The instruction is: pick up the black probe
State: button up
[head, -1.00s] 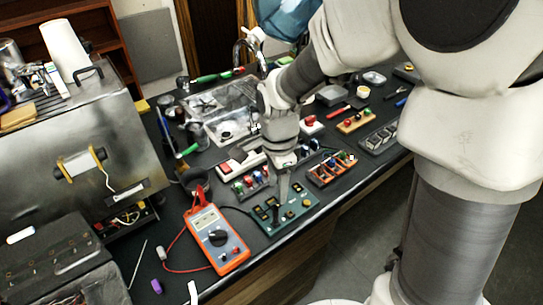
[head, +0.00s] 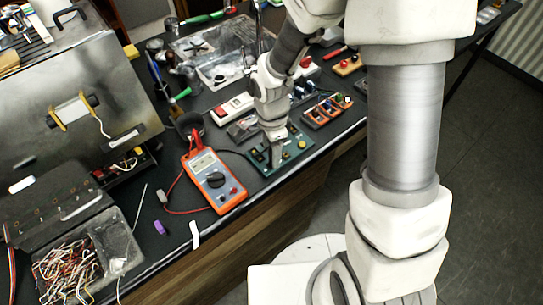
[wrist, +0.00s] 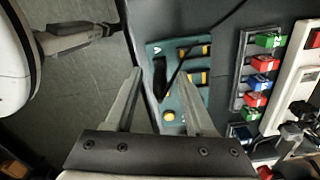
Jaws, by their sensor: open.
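The black probe (wrist: 160,76) appears as a dark elongated shape over the green board, with a thin black cable running up and right from it in the wrist view. My gripper (wrist: 160,71) is open, its two grey fingertips on either side of the probe in that picture. I cannot tell whether they touch it or how high they are. In the head view my gripper (head: 275,160) points down over the green board (head: 297,149), and it hides much of the board. I cannot make out the probe clearly there.
An orange multimeter (head: 226,199) with a red lead lies left of the board. The bench's front edge is near the board.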

grip_shut()
jog(key=shift+r, duration=0.1)
dwell(0.4)
